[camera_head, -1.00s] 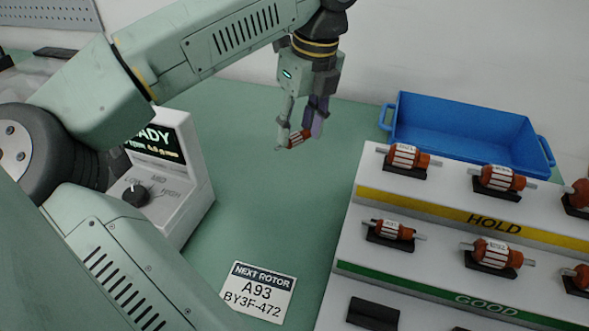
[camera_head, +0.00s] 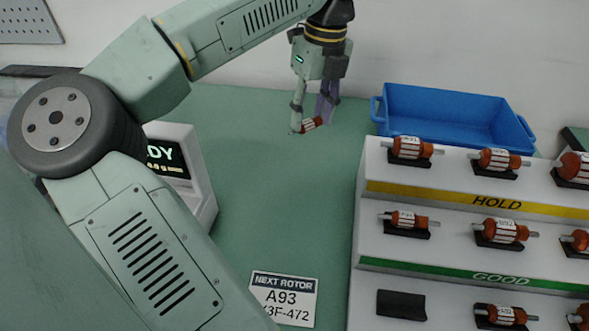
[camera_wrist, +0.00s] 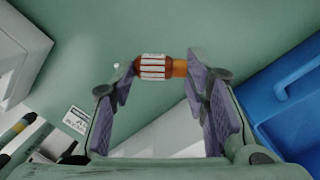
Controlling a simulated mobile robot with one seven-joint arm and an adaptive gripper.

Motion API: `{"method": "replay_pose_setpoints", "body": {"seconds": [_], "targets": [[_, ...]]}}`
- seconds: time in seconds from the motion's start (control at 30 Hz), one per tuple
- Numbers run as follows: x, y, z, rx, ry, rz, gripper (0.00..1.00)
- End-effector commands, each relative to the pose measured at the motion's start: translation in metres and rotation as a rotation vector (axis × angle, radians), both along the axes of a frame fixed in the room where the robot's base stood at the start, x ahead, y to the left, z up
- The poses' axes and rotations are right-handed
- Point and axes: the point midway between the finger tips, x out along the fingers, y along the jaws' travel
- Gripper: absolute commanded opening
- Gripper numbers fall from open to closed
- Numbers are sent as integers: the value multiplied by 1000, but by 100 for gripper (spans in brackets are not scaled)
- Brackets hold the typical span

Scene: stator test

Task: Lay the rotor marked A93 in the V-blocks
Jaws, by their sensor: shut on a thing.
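My gripper (camera_head: 309,123) is shut on a rotor (camera_head: 312,124), above the green bench in the back middle. In the wrist view the rotor (camera_wrist: 154,67) lies crosswise between the two purple pads, with an orange-brown body and white stripes. No mark on it can be read. A card (camera_head: 284,298) on the bench reads NEXT ROTOR, A93, with a second line partly covered by my arm. No V-blocks can be made out; my arm hides part of the tester (camera_head: 200,180) on the left.
A stepped rack (camera_head: 365,240) on the right carries several rotors on black cradles, on tiers marked HOLD and GOOD. One cradle (camera_head: 401,305) on the lowest visible tier is empty. A blue bin (camera_head: 455,122) stands behind the rack. The bench middle is clear.

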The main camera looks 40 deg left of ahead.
Motion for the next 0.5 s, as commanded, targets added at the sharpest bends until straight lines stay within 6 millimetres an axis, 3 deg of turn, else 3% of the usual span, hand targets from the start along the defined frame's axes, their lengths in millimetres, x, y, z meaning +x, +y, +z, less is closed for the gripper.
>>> {"method": "replay_pose_setpoints", "body": {"seconds": [0.3,0.5], "targets": [[0,-1,-52,-3,2,-3,0],[0,0,-67,-2,1,-2,0]]}}
